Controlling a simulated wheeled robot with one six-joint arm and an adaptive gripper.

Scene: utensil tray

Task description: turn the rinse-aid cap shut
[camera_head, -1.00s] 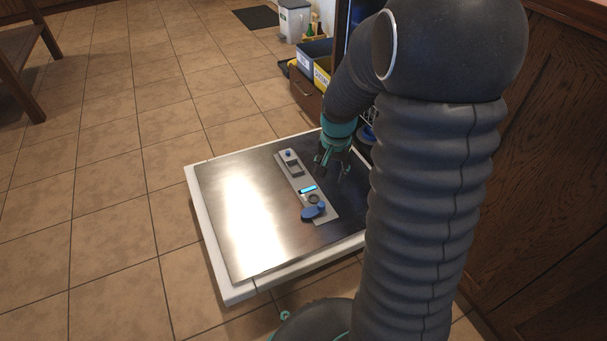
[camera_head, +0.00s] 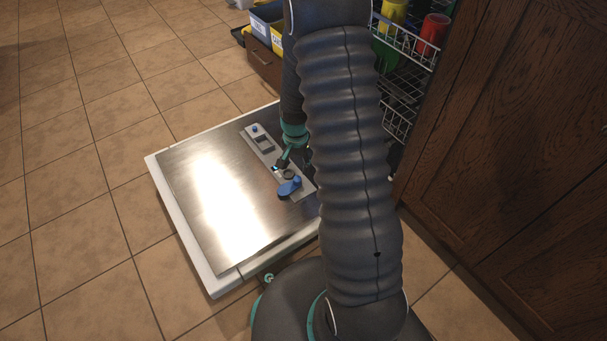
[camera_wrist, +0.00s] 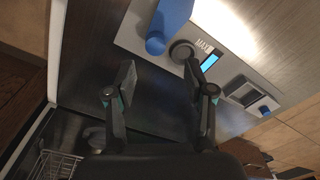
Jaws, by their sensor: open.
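The blue rinse-aid cap (camera_head: 288,188) sits at the near end of the grey dispenser strip (camera_head: 304,186) on the steel door panel. In the wrist view the cap (camera_wrist: 172,20) is at the top, with a rounded blue end pointing down. A dark round ring (camera_wrist: 181,51) lies beside it, and the cap does not cover it. My gripper (camera_wrist: 160,76) is open and empty, its two fingers apart below the cap and the ring. In the head view my gripper (camera_head: 282,164) is low over the strip, close to the ring; I cannot tell whether it touches.
The strip also has a "MAX" label with a lit blue window (camera_wrist: 210,61) and a rectangular compartment with a small blue knob (camera_wrist: 264,110). The open door (camera_head: 215,205) has free steel to the left. A dish rack (camera_head: 405,80) and wooden cabinet (camera_head: 490,150) stand at right.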

